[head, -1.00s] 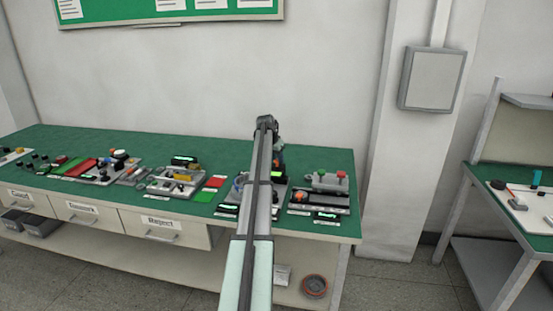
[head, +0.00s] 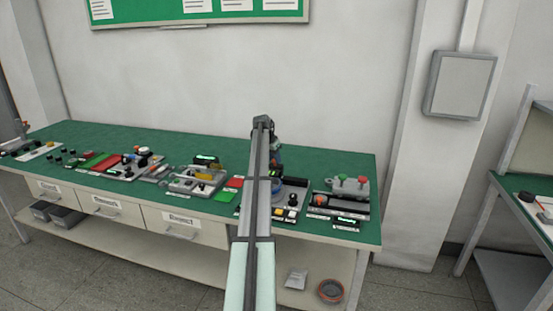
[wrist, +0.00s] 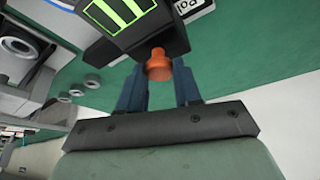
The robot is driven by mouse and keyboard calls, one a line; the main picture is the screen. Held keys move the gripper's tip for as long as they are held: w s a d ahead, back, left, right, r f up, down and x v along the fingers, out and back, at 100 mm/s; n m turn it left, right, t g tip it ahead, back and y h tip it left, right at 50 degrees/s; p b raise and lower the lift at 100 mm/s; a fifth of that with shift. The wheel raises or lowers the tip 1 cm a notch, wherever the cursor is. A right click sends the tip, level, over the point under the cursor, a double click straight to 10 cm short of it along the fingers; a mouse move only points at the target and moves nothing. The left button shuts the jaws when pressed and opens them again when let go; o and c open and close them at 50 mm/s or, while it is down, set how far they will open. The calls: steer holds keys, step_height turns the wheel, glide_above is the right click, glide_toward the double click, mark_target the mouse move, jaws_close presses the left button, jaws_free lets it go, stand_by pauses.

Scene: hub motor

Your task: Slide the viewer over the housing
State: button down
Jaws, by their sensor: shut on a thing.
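In the wrist view, my gripper (wrist: 160,82) has its two blue fingers closed around an orange knob. The knob sits on a dark box with bright green bars, which I take to be the viewer (wrist: 172,38). In the head view, my arm covers most of this work spot, and the fingertips and viewer cannot be made out. I cannot tell for sure which part is the housing. A grey block with a round, dark-centred part (wrist: 20,48) lies to the left of the viewer in the wrist view.
A white label (wrist: 193,8) lies beyond the viewer. The green bench (head: 120,139) holds several devices. A grey unit with green and red knobs (head: 348,188) stands right of my arm. A plate with yellow and white buttons (head: 291,199) is close beside my arm. The back of the bench is clear.

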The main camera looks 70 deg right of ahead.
steer(key=c, duration=1)
jaws_free()
steer(key=shift+w, duration=0.4)
steer(key=shift+c, duration=0.2)
steer(key=shift+o, duration=1.3)
steer(key=shift+s, duration=0.15)
steer(key=shift+r, duration=0.1)
steer(key=v, duration=1.3)
steer(key=shift+r, duration=0.3)
steer(key=shift+a, duration=0.15)
